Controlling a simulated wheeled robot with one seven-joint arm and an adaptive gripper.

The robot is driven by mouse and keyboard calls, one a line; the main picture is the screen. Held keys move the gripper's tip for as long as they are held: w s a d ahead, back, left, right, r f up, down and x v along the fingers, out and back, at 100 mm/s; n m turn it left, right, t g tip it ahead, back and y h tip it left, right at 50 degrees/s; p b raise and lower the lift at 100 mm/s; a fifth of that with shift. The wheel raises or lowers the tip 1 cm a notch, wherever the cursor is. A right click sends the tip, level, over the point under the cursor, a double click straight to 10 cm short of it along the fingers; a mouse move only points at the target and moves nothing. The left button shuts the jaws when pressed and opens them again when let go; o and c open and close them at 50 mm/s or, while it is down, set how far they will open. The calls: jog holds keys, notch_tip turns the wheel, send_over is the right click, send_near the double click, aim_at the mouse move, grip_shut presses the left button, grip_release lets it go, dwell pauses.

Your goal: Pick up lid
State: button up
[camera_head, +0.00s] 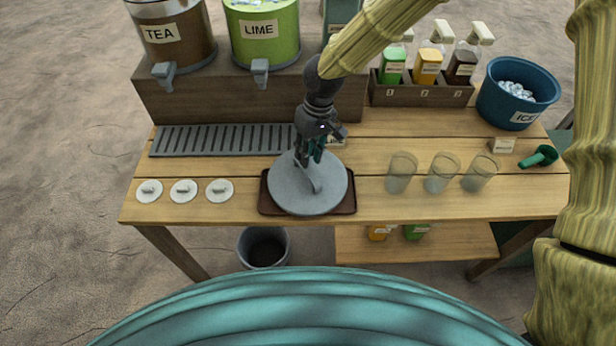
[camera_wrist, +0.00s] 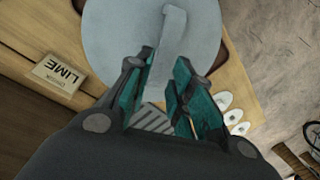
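A large round grey lid (camera_head: 285,190) with a raised bar handle (camera_head: 314,180) lies on a dark brown tray (camera_head: 345,208) at the middle of the wooden counter. In the wrist view the lid (camera_wrist: 115,35) and its handle (camera_wrist: 173,28) are just beyond my fingertips. My gripper (camera_head: 310,157) is over the lid's far part, pointing down. In the wrist view its teal-padded fingers (camera_wrist: 166,62) are apart with nothing clearly between them. Whether they touch the lid cannot be told. Three small white lids (camera_head: 149,190) (camera_head: 184,190) (camera_head: 219,190) lie at the left.
Three glasses (camera_head: 401,172) (camera_head: 442,172) (camera_head: 480,173) stand right of the tray. A drip grate (camera_head: 215,140) and TEA (camera_head: 172,60) and LIME (camera_head: 262,45) dispensers are behind. A LIME card (camera_wrist: 62,75), bottle rack (camera_head: 420,95), ice bucket (camera_head: 510,110) and green scoop (camera_head: 540,157) are also around.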

aim_at(308, 176)
jog(key=shift+s+a+f, duration=0.1)
jog(key=shift+s+f, duration=0.15)
jog(key=shift+f, duration=0.4)
jog(key=shift+s+a+f+p, duration=0.1)
jog(key=shift+f+p, duration=0.15)
jog(key=shift+f, duration=0.45)
jog(key=shift+w+a+f+p, duration=0.15)
jog(key=shift+f+p, duration=0.1)
jog(key=shift+f, duration=0.5)
jog(key=shift+s+a+f+p, duration=0.15)
jog(key=shift+f+p, duration=0.1)
jog(key=shift+f, duration=0.45)
jog(key=shift+c, duration=0.2)
grip_shut()
